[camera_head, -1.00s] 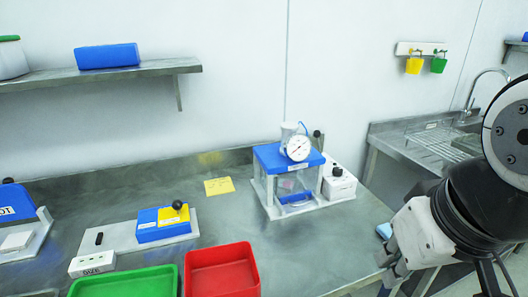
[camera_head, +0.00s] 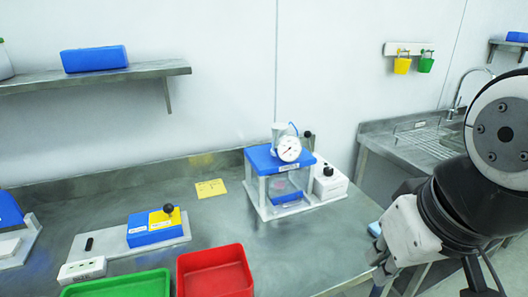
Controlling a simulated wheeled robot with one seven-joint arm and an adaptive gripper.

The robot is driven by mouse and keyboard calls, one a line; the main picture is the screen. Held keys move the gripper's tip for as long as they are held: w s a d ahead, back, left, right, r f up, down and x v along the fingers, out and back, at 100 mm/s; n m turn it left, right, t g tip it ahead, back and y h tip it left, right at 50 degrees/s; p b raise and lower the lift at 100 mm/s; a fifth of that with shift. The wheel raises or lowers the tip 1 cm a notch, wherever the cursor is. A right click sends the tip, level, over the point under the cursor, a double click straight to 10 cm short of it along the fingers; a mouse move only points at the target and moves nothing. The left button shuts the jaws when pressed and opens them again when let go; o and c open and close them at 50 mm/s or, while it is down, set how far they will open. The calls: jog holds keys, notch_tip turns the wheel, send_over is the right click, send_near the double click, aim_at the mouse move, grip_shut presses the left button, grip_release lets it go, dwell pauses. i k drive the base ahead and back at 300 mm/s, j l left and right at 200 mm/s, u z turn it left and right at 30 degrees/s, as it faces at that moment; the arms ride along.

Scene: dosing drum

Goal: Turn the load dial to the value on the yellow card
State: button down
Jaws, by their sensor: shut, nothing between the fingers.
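The yellow card (camera_head: 210,188) lies flat on the steel bench, left of the dosing device; its handwritten mark is too small to read. The device has a blue top (camera_head: 262,159), clear walls and a white base. A round white dial gauge (camera_head: 289,149) with a dark needle stands on its top; its reading is not legible. A white box with a black knob (camera_head: 328,170) adjoins its right side. I cannot tell which part is the load dial. My gripper (camera_head: 380,264) is shut and empty at lower right, right of the device and apart from it.
A red tray (camera_head: 242,293) and a green tray (camera_head: 70,292) are at the front. A blue block with a black knob (camera_head: 169,209) sits on a plate at left. A sink (camera_head: 430,142) is at right. Bare bench lies in front of the device.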

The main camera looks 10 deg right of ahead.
aim_at(328, 170)
jog(key=i+z, duration=0.35)
jog(key=i, duration=0.15)
jog(key=i+j+z, duration=0.1)
jog(key=i+z, duration=0.2)
jog(key=i, duration=0.25)
